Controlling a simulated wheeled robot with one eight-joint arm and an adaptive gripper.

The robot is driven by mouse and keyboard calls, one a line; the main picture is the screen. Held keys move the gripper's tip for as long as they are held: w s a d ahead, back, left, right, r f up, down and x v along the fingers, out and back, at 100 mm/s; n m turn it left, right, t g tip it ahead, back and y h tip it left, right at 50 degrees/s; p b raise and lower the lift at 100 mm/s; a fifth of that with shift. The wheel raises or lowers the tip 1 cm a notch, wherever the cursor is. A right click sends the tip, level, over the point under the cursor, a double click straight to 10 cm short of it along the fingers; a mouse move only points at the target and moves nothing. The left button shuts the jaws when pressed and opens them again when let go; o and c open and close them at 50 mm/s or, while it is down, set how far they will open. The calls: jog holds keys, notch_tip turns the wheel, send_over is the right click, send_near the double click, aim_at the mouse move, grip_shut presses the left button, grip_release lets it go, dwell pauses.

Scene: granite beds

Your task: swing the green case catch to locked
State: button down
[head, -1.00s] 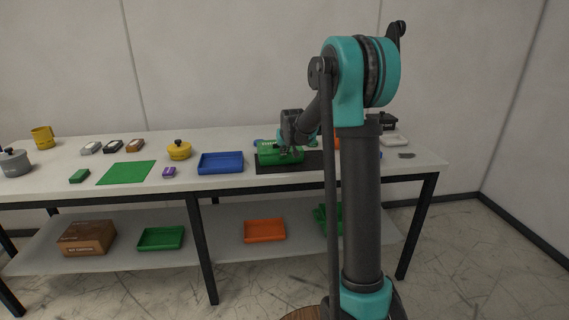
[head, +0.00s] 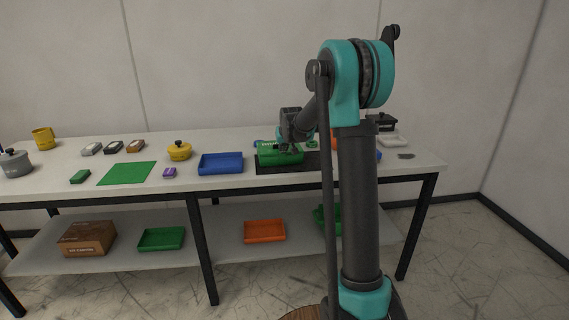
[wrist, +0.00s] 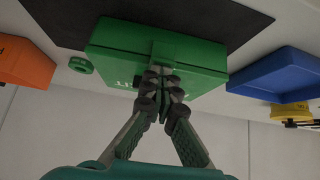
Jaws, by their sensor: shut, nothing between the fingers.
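The green case (head: 268,160) sits on a black mat (head: 318,168) on the table. It fills the upper middle of the wrist view (wrist: 115,50), which shows the scene upside down. A small green piece on the case, apparently its catch (wrist: 166,47), shows just beyond my fingertips; its position cannot be told. My gripper (wrist: 163,82) is shut and empty, with its fingertips at the case, over its lettered face. I cannot tell whether they touch. In the head view my gripper (head: 286,149) overlaps the case and hides part of it.
A green sheet (head: 127,173) lies farther left.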

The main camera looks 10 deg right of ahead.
jog(key=shift+w+f, duration=0.2)
jog(key=shift+f, duration=0.15)
jog(key=shift+w+r, duration=0.4)
jog(key=shift+r, duration=2.4)
jog(key=shift+r, duration=2.5)
jog(key=shift+s, duration=0.1)
jog(key=v, duration=1.2)
jog(key=shift+r, duration=0.1)
